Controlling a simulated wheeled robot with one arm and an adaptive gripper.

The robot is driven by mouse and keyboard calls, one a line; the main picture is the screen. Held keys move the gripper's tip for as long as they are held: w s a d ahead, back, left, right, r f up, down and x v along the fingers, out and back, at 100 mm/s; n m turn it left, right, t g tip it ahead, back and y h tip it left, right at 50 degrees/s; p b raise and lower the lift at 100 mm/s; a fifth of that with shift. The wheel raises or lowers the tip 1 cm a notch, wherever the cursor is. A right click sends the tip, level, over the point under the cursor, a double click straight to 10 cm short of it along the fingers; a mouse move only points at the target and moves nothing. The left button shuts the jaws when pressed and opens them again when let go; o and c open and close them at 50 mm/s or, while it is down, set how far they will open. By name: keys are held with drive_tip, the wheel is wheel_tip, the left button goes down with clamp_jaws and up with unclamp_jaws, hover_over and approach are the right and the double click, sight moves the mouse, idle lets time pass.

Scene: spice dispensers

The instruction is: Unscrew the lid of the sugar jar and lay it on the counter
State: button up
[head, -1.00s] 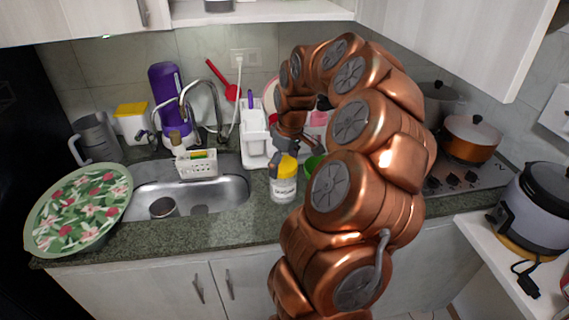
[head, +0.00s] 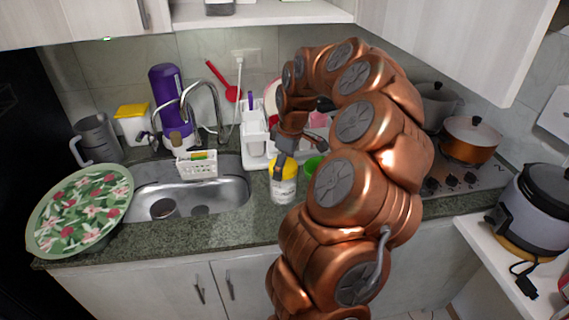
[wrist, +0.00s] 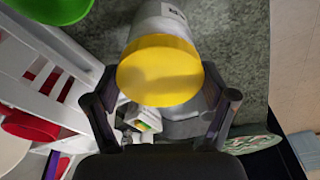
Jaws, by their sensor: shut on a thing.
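The jar (head: 283,190) is whitish with a printed label that is too small to read. It stands upright on the counter at the right front of the sink. Its yellow lid (head: 276,168) is on top, and in the wrist view the lid (wrist: 160,72) fills the space between the two fingers, with the jar body (wrist: 162,22) beyond it. My gripper (head: 282,166) comes down from above and is shut on the lid; it also shows in the wrist view (wrist: 160,105). The lid looks seated on the jar; I cannot tell whether it has turned.
A green bowl (head: 314,164) stands close to the right of the jar. A white dish rack (head: 255,150) is behind. The sink (head: 215,193) lies left. The green speckled counter (head: 235,225) is bare in front of the sink. A floral plate (head: 80,210) is at far left.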

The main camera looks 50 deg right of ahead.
drive_tip(key=n+p, duration=0.1)
drive_tip(key=n, duration=0.3)
drive_tip(key=shift+r+n+y, duration=0.1)
drive_tip(key=shift+n+y, duration=0.2)
drive_tip(key=shift+n, duration=0.1)
drive_tip(key=shift+n+g+p, duration=0.3)
drive_tip(key=shift+n+p, duration=0.05)
drive_tip(key=shift+n, duration=0.35)
drive_tip(key=n+p, duration=0.2)
drive_tip(key=n, duration=0.4)
drive_tip(key=shift+g, duration=0.4)
drive_tip(key=shift+n+g+p, duration=0.3)
drive_tip(key=shift+n+p, duration=0.15)
drive_tip(key=shift+n, duration=1.15)
